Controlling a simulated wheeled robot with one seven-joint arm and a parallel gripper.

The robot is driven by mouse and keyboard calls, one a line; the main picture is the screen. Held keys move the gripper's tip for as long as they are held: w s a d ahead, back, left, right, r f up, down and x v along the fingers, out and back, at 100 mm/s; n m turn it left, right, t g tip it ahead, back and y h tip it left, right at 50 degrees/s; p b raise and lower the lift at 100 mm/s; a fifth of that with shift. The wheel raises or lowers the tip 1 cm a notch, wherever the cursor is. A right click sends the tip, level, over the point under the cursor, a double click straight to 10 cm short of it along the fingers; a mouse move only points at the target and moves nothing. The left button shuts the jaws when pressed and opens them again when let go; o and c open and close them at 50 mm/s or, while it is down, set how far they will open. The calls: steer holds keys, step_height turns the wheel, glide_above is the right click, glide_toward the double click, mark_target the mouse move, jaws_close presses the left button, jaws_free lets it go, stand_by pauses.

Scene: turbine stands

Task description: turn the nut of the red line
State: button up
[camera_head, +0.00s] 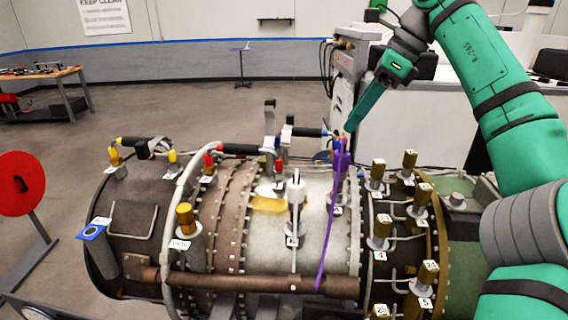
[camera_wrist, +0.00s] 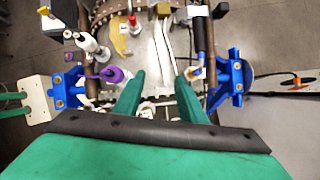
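A red nut (camera_head: 209,163) stands upright on the turbine casing, left of centre, at the left end of a black-sleeved line (camera_head: 240,149). A second red fitting (camera_head: 279,166) sits to its right, below the grey upright bracket. In the wrist view one red fitting (camera_wrist: 132,20) shows near the top edge, beyond the fingertips; I cannot tell which of the two it is. My gripper (camera_head: 354,122) hangs above the right part of the casing, right of both red fittings, near the purple fitting. In the wrist view its green fingers (camera_wrist: 160,80) are apart with nothing held between them.
A purple fitting (camera_head: 342,160) with a purple line stands just below my gripper. Gold-topped fittings (camera_head: 379,228) crowd the casing's right side. A yellow fitting (camera_head: 115,156) is at the left. The grey upright bracket (camera_head: 270,125) rises beside the red fittings. Open floor lies behind the turbine.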

mark_target(283, 171)
steer(key=s+a+f+n+g, duration=0.15)
steer(key=a+n, duration=0.25)
steer(key=a, duration=0.8)
steer(key=shift+g, duration=0.35)
steer(key=x, duration=1)
steer(key=shift+w+d+f, duration=0.1)
steer(key=shift+w+f, duration=0.05)
steer(key=shift+f, duration=0.2)
jaws_close()
steer(key=shift+a, duration=0.2)
steer(key=shift+d, duration=0.2)
